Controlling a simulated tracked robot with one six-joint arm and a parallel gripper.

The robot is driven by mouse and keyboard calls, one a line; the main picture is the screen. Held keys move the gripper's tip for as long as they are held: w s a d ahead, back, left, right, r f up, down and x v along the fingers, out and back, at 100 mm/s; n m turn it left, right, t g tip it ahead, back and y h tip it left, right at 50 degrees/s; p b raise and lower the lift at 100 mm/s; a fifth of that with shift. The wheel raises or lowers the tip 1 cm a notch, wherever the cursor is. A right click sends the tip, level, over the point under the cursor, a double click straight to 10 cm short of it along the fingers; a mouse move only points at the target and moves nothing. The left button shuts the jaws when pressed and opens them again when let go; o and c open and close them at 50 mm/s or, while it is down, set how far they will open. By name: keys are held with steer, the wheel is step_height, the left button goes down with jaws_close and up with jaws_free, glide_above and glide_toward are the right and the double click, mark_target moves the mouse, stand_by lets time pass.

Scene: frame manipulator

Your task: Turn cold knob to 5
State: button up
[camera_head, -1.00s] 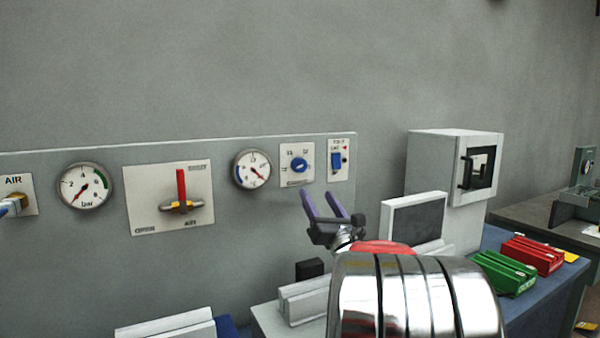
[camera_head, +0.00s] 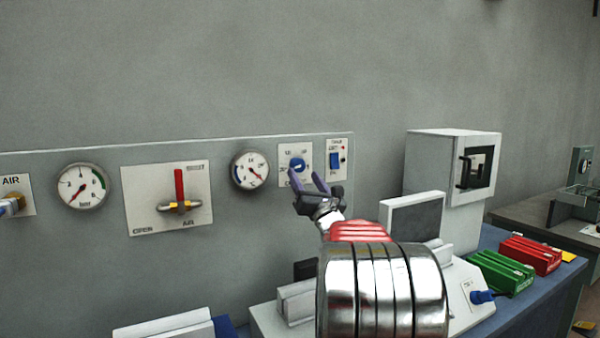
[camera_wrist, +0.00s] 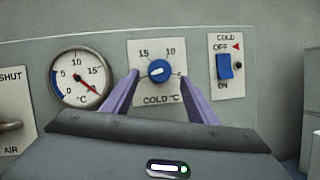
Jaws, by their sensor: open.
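The cold knob (camera_wrist: 160,71) is a blue round knob with a pale pointer mark, on a white plate (camera_wrist: 145,52) marked 15, 10, 5 and "COLD °C". Its pointer looks roughly sideways; the exact setting is hard to read. In the head view the knob (camera_head: 297,164) sits on the grey panel. My gripper (camera_wrist: 159,80) is open, its purple fingers pointing at the plate, one each side of the knob in the wrist view. In the head view my gripper (camera_head: 308,180) is just below the knob. I cannot tell whether the fingers touch anything.
A °C dial gauge (camera_wrist: 81,78) is left of the knob. A blue COLD ON/OFF switch (camera_wrist: 224,66) is on its right. A red-handled air valve (camera_head: 180,190) is further left. A white box (camera_head: 450,165) and monitor (camera_head: 415,218) stand to the right.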

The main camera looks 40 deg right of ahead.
mark_target(299, 167)
steer(key=shift+x, duration=2)
steer(key=shift+c, duration=0.3)
steer(key=c, duration=0.9)
steer(key=shift+a, duration=0.2)
steer(key=shift+c, duration=0.5)
steer(key=shift+d, duration=0.1)
